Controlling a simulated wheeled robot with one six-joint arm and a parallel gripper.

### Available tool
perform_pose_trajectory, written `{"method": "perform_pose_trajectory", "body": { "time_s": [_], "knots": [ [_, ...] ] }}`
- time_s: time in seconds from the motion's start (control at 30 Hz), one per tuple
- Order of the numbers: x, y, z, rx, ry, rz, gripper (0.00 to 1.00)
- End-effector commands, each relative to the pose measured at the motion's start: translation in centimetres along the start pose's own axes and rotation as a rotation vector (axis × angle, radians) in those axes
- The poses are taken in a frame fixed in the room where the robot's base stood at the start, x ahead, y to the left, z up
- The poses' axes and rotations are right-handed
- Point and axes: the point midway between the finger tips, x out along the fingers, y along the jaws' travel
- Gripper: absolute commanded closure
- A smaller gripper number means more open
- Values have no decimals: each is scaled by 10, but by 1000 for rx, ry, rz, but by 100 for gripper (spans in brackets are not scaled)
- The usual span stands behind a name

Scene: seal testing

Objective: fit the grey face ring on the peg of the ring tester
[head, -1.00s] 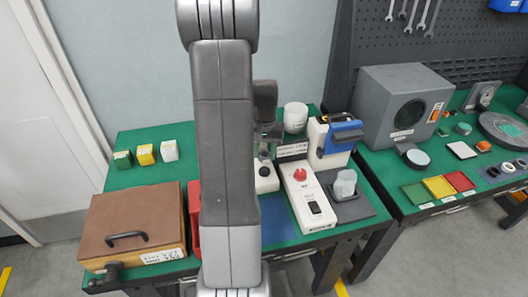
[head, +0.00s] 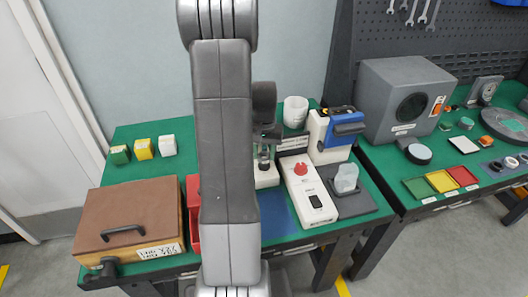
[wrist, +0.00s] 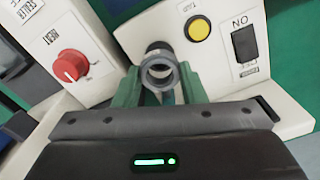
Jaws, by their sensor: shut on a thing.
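The grey face ring (wrist: 159,74) is between the green fingertips of my gripper (wrist: 162,86) in the wrist view, with its hole facing the camera. The ring tester (wrist: 215,45) is a white box with a yellow button and a black switch. Its dark peg (wrist: 158,47) shows just beyond the ring; I cannot tell whether the ring touches it. In the head view my gripper (head: 264,154) is low over the tester (head: 266,179), which my arm partly hides. The ring is too small to make out there.
A white sealer with a red knob (wrist: 71,65) stands close on the left in the wrist view. In the head view, a white box with a red knob (head: 300,169), a blue-and-white device (head: 335,135) and a white cup (head: 295,111) crowd the gripper.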

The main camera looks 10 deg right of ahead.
Motion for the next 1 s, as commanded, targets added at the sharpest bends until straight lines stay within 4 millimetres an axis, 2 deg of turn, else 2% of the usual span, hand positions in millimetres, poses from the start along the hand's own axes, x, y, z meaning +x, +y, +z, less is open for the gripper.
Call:
{"method": "perform_pose_trajectory", "body": {
  "time_s": [0.9,0.93,1.0],
  "knots": [
    [16,0,0,0,0,0,85],
    [15,0,0,0,0,0,57],
    [15,0,0,0,0,0,43]
  ]
}}
